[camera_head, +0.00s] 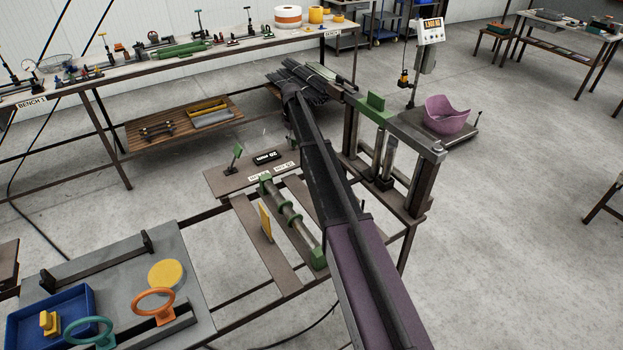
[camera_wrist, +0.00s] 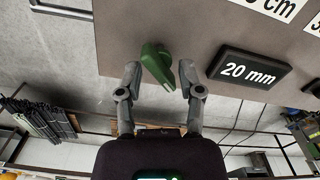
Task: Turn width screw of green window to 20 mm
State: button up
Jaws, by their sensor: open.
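The green screw knob (camera_wrist: 155,62) stands on a brown panel (camera_wrist: 215,45) at the upper middle of the wrist view, its grip tilted slightly. My gripper (camera_wrist: 160,72) is open, with one finger on each side of the knob. A narrow gap shows on both sides; I cannot tell its depth. A black display (camera_wrist: 249,68) right of the knob reads "20 mm". The display (camera_head: 267,157) also shows in the head view, upside down, on the brown panel (camera_head: 222,180). There my arm hides the knob, and I cannot make out my gripper.
A bar with green blocks (camera_head: 285,212) and a yellow plate (camera_head: 265,222) lies left of my arm. A green flag-like piece (camera_head: 237,151) stands left of the display. A grey board with a blue tray (camera_head: 20,330) is at lower left. A long bench (camera_head: 75,87) runs behind.

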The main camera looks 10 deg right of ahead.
aim_at(293, 140)
jog(key=m, duration=1)
jog(key=shift+m, duration=0.4)
jog(key=m, duration=1)
jog(key=shift+m, duration=0.3)
notch_tip(293, 140, up, 14)
jog(key=p, duration=1.4)
jog(key=s+f+n+b, duration=0.3)
jog(key=s+n, duration=0.2)
jog(key=s, duration=1)
jog(key=s+f+n+b, duration=0.4)
jog(key=s, duration=1.1)
jog(key=shift+s+f+n, duration=0.2)
jog(key=shift+s+n, duration=0.2)
